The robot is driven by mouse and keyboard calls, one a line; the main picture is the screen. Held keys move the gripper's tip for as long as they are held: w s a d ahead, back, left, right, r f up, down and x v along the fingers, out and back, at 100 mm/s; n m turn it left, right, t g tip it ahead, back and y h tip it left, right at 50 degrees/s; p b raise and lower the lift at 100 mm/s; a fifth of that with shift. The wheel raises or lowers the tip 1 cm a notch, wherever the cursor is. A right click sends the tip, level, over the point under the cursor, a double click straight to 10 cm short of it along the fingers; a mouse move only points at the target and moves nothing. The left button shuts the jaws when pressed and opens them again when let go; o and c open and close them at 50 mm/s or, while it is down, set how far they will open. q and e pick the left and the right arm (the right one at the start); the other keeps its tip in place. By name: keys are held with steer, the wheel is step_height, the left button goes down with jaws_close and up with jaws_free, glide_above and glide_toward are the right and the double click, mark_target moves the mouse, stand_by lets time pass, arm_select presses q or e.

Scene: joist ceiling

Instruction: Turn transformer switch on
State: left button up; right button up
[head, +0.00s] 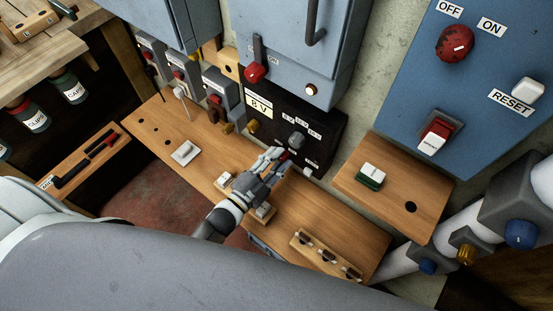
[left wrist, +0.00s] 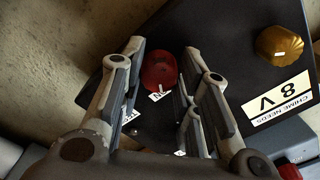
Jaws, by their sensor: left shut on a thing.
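The black transformer box (head: 322,147) hangs below a blue cabinet. In the left wrist view, its dark front (left wrist: 225,80) carries a red knob (left wrist: 158,70) with small white labels around it, too blurred to read. My left gripper (head: 282,158) is at the box's lower front, its fingers shut on the red knob. The fingers also show on both sides of the knob in the left wrist view (left wrist: 160,85). In the head view, the fingers hide most of the knob. My right gripper is not in view.
A gold knob (left wrist: 279,45) and an "8 V" label (left wrist: 279,101) are on the same box. A grey knob (head: 296,140) sits just above my fingers. A wooden shelf (head: 340,235) lies below. A blue panel (head: 480,60) with OFF, ON and RESET labels is at right.

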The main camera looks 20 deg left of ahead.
arm_select(q)
steer(key=shift+m, duration=0.8)
steer(key=o, duration=1)
steer(key=shift+s, duration=0.1)
steer(key=v, duration=1.2)
